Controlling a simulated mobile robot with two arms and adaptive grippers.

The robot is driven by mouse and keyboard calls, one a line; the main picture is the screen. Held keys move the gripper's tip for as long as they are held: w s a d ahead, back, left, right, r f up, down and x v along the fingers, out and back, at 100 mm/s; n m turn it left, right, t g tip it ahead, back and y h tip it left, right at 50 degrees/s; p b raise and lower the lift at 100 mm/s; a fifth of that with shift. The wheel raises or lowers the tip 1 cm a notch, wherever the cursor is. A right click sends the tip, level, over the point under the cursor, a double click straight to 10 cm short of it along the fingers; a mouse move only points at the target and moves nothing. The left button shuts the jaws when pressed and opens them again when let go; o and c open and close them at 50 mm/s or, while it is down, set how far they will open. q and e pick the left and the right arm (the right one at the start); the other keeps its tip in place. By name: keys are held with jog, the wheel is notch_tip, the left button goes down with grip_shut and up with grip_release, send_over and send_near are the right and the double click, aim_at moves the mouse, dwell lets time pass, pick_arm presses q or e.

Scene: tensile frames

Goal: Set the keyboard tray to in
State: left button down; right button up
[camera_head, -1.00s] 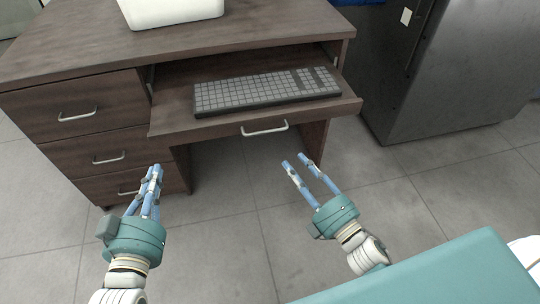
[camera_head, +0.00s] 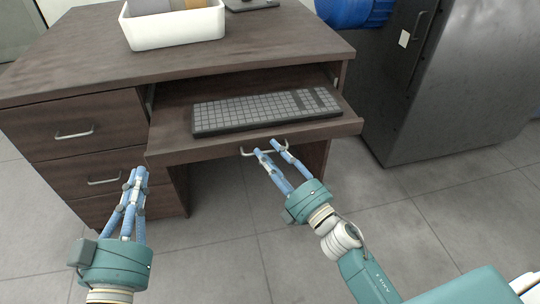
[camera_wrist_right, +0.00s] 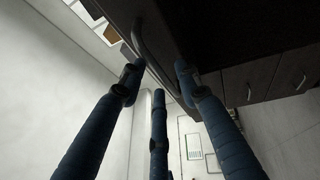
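The keyboard tray (camera_head: 335,127) is a dark wooden board pulled out from under the desk top. A grey keyboard (camera_head: 262,110) lies on it. A pale bar handle (camera_head: 262,150) is on the tray's front edge. My right gripper (camera_head: 268,149) is open, with its blue fingertips at the handle in the head view. In the right wrist view the handle (camera_wrist_right: 148,52) passes between the spread fingers; whether they touch it I cannot tell. My left gripper (camera_head: 136,177) is in front of the drawers, apart from the tray; its fingers look close together.
The desk (camera_head: 90,55) has a drawer stack at left with bar handles. A white bin (camera_head: 172,27) stands on top. A dark metal cabinet (camera_head: 455,80) and a blue object (camera_head: 352,10) are at right. The tiled floor (camera_head: 400,225) in front is clear.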

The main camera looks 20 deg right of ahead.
grip_shut()
jog(key=shift+w, duration=0.15)
